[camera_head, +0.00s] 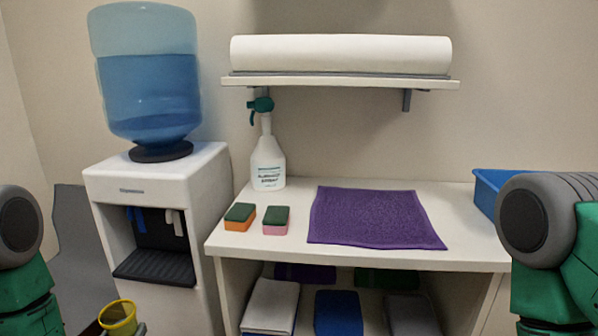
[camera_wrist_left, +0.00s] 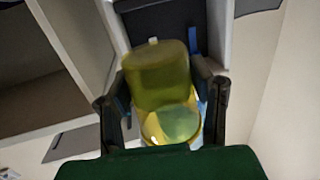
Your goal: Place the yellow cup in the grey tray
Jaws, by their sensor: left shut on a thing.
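The yellow cup (camera_head: 118,318) is at the bottom left of the head view, tilted, with its open mouth showing. In the left wrist view the cup (camera_wrist_left: 160,80) fills the middle, between the two dark fingers of my left gripper (camera_wrist_left: 163,95), which is shut on it. In the head view only a small piece of that gripper (camera_head: 138,328) shows beside the cup at the bottom edge. A dark grey slatted tray (camera_head: 155,267) lies in the lower part of the water dispenser's recess. The cup is apart from it, lower and in front. My right gripper is out of view.
The white water dispenser (camera_head: 160,182) with its blue bottle (camera_head: 150,85) stands left of a white counter (camera_head: 290,200). On the counter are two sponges (camera_head: 240,213), a spray bottle (camera_head: 267,160), a purple cloth (camera_head: 370,217) and a blue bin (camera_head: 487,190). Two taps (camera_head: 173,222) hang above the tray.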

